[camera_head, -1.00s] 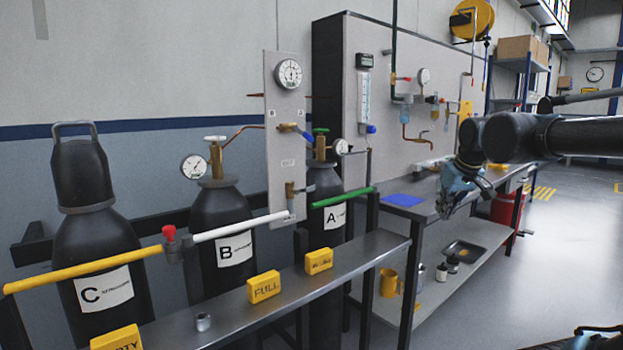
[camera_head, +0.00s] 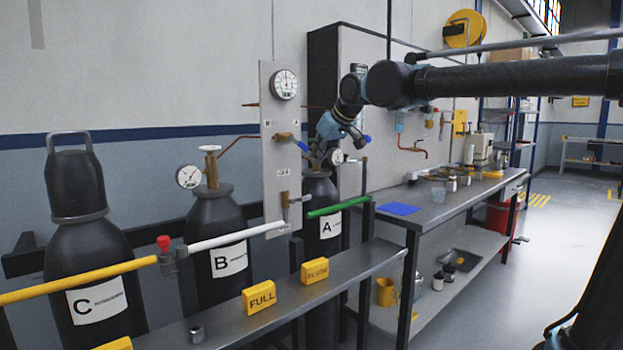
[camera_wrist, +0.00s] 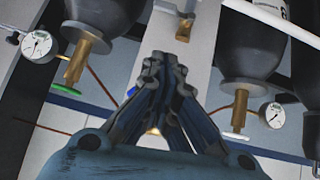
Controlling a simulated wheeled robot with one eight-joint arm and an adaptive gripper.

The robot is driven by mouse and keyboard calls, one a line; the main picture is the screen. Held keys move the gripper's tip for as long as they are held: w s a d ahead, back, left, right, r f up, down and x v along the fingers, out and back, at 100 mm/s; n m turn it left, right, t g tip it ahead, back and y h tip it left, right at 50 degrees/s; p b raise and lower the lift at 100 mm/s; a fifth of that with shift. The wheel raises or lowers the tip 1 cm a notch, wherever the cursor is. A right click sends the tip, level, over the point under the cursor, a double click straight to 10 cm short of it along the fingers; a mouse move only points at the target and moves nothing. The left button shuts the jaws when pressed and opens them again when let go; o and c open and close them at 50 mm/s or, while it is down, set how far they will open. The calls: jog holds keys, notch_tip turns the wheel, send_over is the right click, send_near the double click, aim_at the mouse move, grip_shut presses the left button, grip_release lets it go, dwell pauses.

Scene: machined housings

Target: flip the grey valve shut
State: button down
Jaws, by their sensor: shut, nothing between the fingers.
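The grey valve is a brass body (camera_head: 285,200) with a grey lever (camera_head: 300,199), low on the grey upright panel (camera_head: 281,155). Its lever sticks out sideways to the right. In the wrist view a brass valve body (camera_wrist: 186,24) shows on the panel beyond my fingertips; I cannot make out its lever clearly there. My gripper (camera_head: 318,160) is shut and empty, right of the panel and above the grey lever, in front of the top of cylinder A. Its fingers (camera_wrist: 164,65) point toward the panel in the wrist view, with no contact visible.
A blue-lever valve (camera_head: 290,138) sits higher on the panel, close to my gripper. Cylinder A (camera_head: 322,260), cylinder B (camera_head: 208,215) and their gauges stand around the panel. A pipe rail (camera_head: 240,237) and a metal shelf (camera_head: 350,265) run in front. A workbench (camera_head: 450,195) stands right.

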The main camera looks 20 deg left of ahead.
jog(key=shift+s+d+f+x, duration=0.1)
jog(key=shift+d+f+x, duration=0.25)
jog(key=shift+x, duration=1.75)
jog(key=shift+s+d+f+x, duration=0.1)
jog(key=shift+d+f+x, duration=0.2)
jog(key=shift+x, duration=1.8)
jog(key=shift+s+d+f+x, duration=0.1)
jog(key=shift+d+f+x, duration=0.25)
jog(key=shift+x, duration=1.7)
jog(key=shift+w+d+f, duration=0.2)
jog(key=shift+w+f, duration=0.05)
jog(key=shift+f, duration=0.35)
jog(key=shift+r, duration=0.1)
